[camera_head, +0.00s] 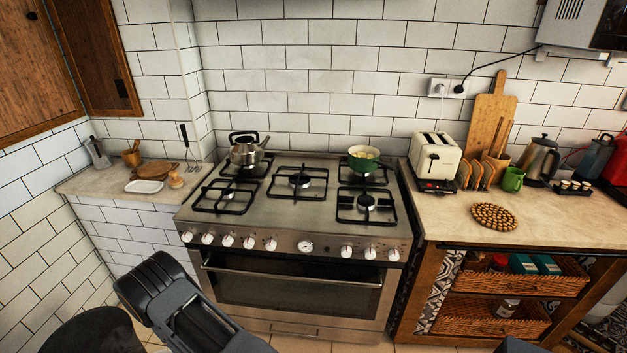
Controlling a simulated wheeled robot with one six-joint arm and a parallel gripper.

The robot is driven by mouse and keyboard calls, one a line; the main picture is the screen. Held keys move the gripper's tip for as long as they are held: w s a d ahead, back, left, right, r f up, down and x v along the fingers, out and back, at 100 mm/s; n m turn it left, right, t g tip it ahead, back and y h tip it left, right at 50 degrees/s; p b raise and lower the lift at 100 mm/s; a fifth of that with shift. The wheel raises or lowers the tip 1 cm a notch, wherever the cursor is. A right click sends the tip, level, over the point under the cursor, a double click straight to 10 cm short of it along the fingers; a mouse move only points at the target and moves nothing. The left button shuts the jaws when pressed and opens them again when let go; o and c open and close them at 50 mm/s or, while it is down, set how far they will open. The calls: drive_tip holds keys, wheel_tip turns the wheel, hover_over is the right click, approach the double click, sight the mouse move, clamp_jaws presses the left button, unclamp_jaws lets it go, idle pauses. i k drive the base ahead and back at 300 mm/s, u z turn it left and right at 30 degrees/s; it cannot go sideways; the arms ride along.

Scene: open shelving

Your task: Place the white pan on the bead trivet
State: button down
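The bead trivet (494,216) is a round brown mat of beads lying flat and bare on the right counter. No plainly white pan is clear to see. A small green pan (364,163) with a pale inside stands on the back right burner of the stove. A flat white dish (143,187) lies on the left counter; I cannot tell whether it is a pan. My dark arm link crosses the lower left of the view, in front of the stove. My gripper's fingers are not visible.
The stove (280,205) stands between the two counters and holds a metal kettle (248,152) at back left. A toaster (437,158), wooden holder, green mug (513,180) and small tray (574,188) stand behind the trivet. The counter in front of the trivet is clear.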

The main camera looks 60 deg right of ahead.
sight(504, 226)
drive_tip(key=u, duration=0.8)
drive_tip(key=k, duration=0.95)
drive_tip(key=u, duration=0.75)
drive_tip(key=k, duration=1.35)
drive_tip(key=z, duration=0.4)
